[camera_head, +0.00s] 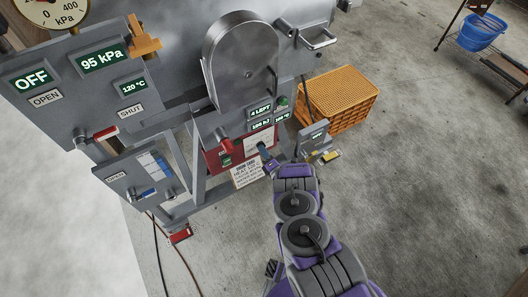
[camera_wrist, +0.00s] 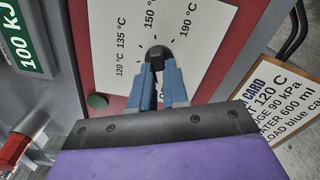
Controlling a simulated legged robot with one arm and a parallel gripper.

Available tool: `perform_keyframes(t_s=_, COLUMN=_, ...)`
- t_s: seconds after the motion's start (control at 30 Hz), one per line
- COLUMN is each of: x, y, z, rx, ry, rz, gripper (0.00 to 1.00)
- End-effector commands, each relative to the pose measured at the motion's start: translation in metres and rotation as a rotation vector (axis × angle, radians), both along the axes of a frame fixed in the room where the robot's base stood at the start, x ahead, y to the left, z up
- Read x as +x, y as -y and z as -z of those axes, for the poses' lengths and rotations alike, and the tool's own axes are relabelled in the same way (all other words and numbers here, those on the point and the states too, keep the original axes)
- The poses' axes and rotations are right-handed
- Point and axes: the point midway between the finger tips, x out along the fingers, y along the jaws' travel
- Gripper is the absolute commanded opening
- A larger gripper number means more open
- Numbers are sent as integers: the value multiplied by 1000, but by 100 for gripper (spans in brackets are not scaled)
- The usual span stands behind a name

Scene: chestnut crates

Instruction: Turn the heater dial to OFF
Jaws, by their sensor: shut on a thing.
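The heater dial is a small dark knob (camera_wrist: 156,53) on a white scale plate in the wrist view. In the head view my gripper (camera_head: 263,152) reaches the red panel (camera_head: 213,160) low on the machine, and the knob is hidden there.
An instruction card (camera_head: 246,171) hangs beside the panel; it also shows in the wrist view (camera_wrist: 275,105). A red-handled lever (camera_head: 104,134) and a control box (camera_head: 130,180) are at left. An orange crate (camera_head: 338,98) stands behind.

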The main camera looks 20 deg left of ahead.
Motion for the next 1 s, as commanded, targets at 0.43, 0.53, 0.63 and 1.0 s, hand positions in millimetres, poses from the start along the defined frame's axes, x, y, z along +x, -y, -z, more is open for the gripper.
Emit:
perform_keyframes(t_s=0.43, x=-4, y=-1, z=3, rx=-5, ry=-7, rz=-5, gripper=40)
perform_keyframes(t_s=0.53, x=-3, y=0, z=2, rx=-2, ry=-5, rz=-3, gripper=40)
perform_keyframes(t_s=0.63, x=-2, y=1, z=1, rx=0, ry=-4, rz=-2, gripper=40)
perform_keyframes(t_s=1.0, x=-30, y=35, z=1, rx=-3, ry=-7, rz=2, gripper=40)
